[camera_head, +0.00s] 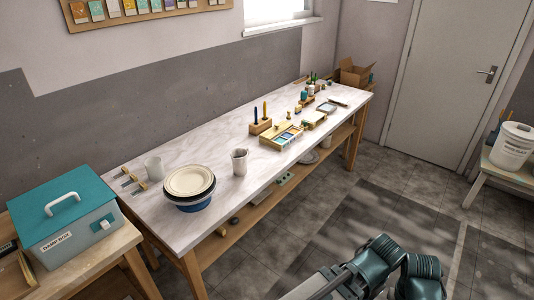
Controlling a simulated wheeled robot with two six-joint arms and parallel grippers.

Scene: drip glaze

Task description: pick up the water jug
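A pale jug (239,162) with a pouring lip stands upright on the marble-topped workbench (215,225), right of a stack of bowls. I take it as the water jug. A plain whitish cup-like vessel (153,168) stands farther left on the same bench. What either vessel holds inside cannot be told. Neither of my grippers shows in the head view. Only dark teal and grey parts of my own body show at the bottom right, well away from the jug.
Stacked bowls (190,182) stand left of the jug. A wooden holder (261,127) with upright tools and a paint box (283,136) lie behind it. A teal-lidded damp box (72,220) is at left, a white bucket (513,146) at right. Floor before the bench is clear.

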